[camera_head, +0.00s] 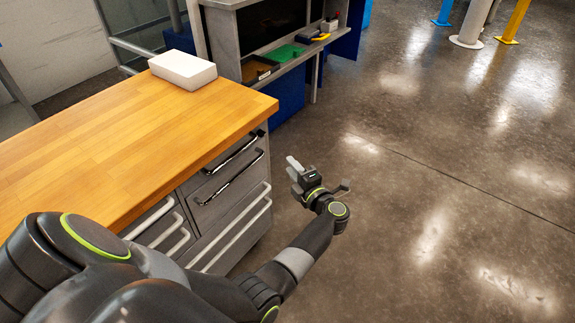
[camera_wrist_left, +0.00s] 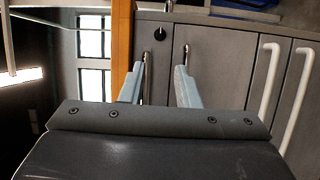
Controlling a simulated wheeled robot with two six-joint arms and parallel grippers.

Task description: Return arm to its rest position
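My left arm comes in from the lower left of the head view and reaches past the front of the workbench. Its gripper (camera_head: 294,174) hangs over open floor, to the right of the drawers and apart from them. In the left wrist view the two pale fingers of the left gripper (camera_wrist_left: 158,82) stand apart with nothing between them. They point toward the drawer fronts. My right gripper is in neither view.
A wood-topped workbench (camera_head: 130,130) fills the left, with grey drawers (camera_head: 228,200) and projecting handles. A white box (camera_head: 183,69) sits at its far end. Behind stands a grey unit with a green item (camera_head: 284,53) on its shelf. The concrete floor (camera_head: 430,180) at right is clear.

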